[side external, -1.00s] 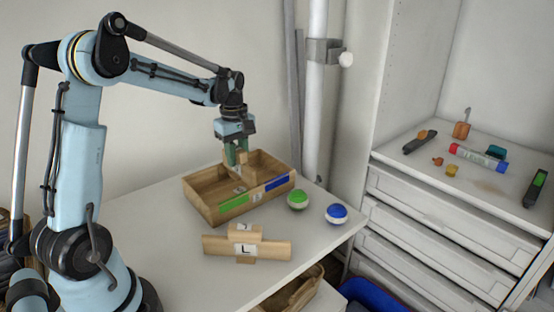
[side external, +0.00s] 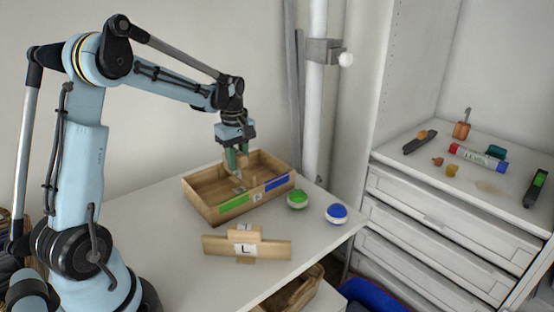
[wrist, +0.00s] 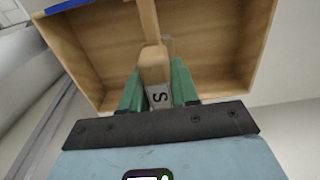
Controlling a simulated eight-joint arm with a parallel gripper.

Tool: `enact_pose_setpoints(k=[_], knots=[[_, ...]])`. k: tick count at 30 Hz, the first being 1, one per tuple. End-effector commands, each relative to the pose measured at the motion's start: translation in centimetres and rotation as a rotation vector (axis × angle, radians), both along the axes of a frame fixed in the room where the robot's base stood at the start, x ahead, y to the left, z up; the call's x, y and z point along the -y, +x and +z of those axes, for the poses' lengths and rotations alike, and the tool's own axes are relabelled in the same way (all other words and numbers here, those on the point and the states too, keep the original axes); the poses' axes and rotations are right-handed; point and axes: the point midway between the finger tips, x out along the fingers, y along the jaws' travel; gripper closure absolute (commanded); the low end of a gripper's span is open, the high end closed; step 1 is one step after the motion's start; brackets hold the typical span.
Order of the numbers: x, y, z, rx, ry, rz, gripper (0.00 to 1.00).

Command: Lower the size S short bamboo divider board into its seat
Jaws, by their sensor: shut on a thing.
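The size S short bamboo divider board (wrist: 153,62) is held by its grip block between the green fingers of my gripper (wrist: 158,92). The S label shows between the fingers in the wrist view. In the side view my gripper (side external: 237,160) points down over the far part of the wooden box (side external: 229,209), shut on the board (side external: 243,162). The board is low, within the box's outline. Its lower edge and the seat are largely hidden, so I cannot tell whether it touches the seat.
The box has a green label and a blue label on its front. A longer board marked L (side external: 246,249) stands in front of it. A green-topped ball (side external: 297,199) and a blue-topped ball (side external: 336,214) lie to the right. A pole (side external: 316,90) rises behind.

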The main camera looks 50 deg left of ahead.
Motion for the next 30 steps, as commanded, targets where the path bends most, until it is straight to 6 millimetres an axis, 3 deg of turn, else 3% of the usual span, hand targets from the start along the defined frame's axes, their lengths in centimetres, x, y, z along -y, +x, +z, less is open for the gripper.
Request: enact_pose_setpoints(k=[30], knots=[[0.0, 0.0, -1.3, 0.000, 0.000, 0.000, 1.00]])
